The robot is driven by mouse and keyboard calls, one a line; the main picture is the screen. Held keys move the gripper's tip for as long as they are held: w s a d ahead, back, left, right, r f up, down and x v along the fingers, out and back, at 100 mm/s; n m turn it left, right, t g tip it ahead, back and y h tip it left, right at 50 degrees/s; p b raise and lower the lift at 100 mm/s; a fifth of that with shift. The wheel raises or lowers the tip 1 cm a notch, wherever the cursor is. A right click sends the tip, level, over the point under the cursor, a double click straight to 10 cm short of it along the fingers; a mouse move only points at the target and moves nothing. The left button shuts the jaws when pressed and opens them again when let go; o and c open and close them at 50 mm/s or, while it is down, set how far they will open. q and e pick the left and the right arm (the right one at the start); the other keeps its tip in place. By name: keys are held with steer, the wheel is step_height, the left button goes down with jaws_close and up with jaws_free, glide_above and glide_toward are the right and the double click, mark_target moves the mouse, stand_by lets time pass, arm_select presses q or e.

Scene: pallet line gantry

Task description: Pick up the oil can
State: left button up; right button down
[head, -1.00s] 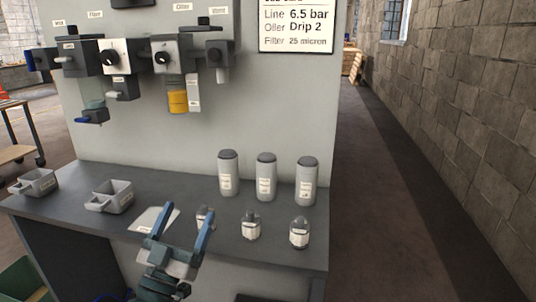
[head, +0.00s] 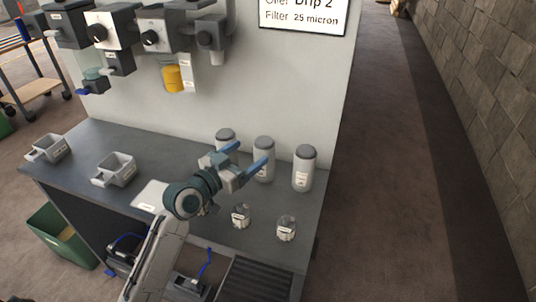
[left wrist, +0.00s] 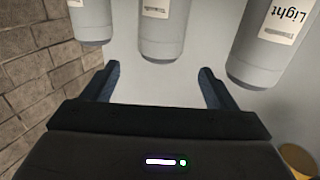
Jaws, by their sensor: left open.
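Three grey cylinder cans with dark caps and white labels stand in a row at the back of the bench: a left can (head: 225,136), a middle can (head: 264,172) and a right can (head: 303,176). Which is the oil can I cannot tell; their labels are too small in the head view. My left gripper (head: 247,157) is open and empty, just before the left and middle cans. In the left wrist view, the middle can (left wrist: 163,35) lies ahead between the fingers' lines, apart from them. A can labelled "Light" (left wrist: 262,45) is at the right.
Two small clear jars (head: 241,216) (head: 286,229) stand at the bench front. Two grey bins (head: 116,170) (head: 46,149) and a white sheet (head: 150,196) lie on the left. The panel wall (head: 270,95) rises behind the cans. A green crate (head: 62,238) is on the floor.

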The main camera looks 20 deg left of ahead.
mark_target(258, 147)
arm_select(q)
steer(key=x, duration=0.4)
steer(key=shift+w+d+f, duration=0.1)
steer(key=shift+w, duration=0.05)
steer(key=p+x, duration=0.1)
steer(key=x, duration=0.1)
steer(key=f+x, duration=0.1)
steer(key=x, duration=0.2)
steer(key=shift+p, duration=0.4)
arm_select(e)
steer(key=s+f, duration=0.2)
steer(key=s, duration=0.2)
steer(key=shift+s+d+f, duration=0.2)
steer(key=shift+s+f, duration=0.1)
steer(key=shift+f, duration=0.1)
arm_select(q)
steer(key=shift+c, duration=0.2)
steer(key=shift+r, duration=0.1)
steer(key=c, duration=1.6)
